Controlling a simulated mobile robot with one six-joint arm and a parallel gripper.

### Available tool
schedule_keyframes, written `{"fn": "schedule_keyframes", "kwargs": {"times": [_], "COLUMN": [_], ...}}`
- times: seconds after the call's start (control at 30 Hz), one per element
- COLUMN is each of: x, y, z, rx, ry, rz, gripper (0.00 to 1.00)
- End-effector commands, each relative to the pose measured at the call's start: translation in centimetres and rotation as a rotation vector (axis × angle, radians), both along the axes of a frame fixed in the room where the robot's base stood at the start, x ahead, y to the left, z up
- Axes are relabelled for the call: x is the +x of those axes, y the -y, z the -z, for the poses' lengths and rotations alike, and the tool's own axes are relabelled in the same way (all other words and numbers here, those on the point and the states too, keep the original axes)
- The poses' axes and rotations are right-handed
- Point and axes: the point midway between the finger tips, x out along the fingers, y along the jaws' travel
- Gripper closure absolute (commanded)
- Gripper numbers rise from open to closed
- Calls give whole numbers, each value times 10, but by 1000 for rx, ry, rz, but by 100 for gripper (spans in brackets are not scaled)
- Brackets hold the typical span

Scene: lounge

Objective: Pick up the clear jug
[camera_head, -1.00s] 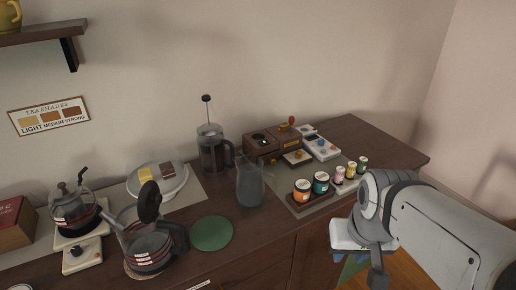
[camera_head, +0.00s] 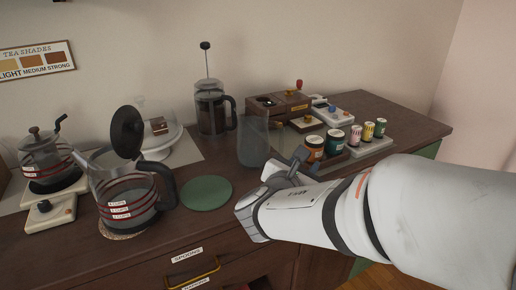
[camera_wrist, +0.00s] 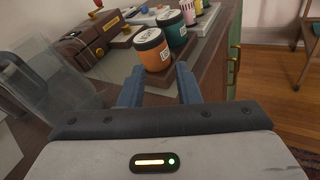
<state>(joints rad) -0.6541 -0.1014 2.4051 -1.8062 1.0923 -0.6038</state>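The clear jug (camera_head: 253,143) stands upright on the dark wooden counter, between the French press and the row of small jars. In the wrist view the clear jug (camera_wrist: 55,88) is at the left, large and see-through, outside the fingers. My gripper (camera_head: 298,162) is just right of and in front of the jug, over the counter's front part. In the wrist view my gripper (camera_wrist: 158,76) shows two blue fingers spread apart with nothing held. An orange jar (camera_wrist: 151,48) lies straight beyond the fingertips.
Several small jars (camera_head: 335,141) stand to the right of the jug. A brown wooden box (camera_head: 280,104) is behind it, and the French press (camera_head: 211,110) is behind left. A green round mat (camera_head: 207,193) lies bare to the left. A glass kettle (camera_head: 130,195) stands further left.

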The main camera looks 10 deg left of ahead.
Motion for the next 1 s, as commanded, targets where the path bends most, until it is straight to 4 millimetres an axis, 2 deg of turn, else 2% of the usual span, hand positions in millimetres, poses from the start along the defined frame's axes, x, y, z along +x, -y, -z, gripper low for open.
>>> {"fn": "schedule_keyframes", "kwargs": {"times": [0.03, 0.1, 0.2, 0.27, 0.57, 0.8, 1.0], "x": [4, 6, 8, 10, 41, 75, 84], "y": [-22, -45, -66, -72, -67, -59, -58], "z": [11, 10, 8, 7, 5, 2, 1], "rx": [-69, -151, -223, -243, -254, -254, -252], "ry": [18, 45, 73, 82, 86, 86, 86], "rz": [-74, -152, -223, -243, -250, -250, -253], "gripper": [70, 70, 70, 70, 70, 70, 70]}}
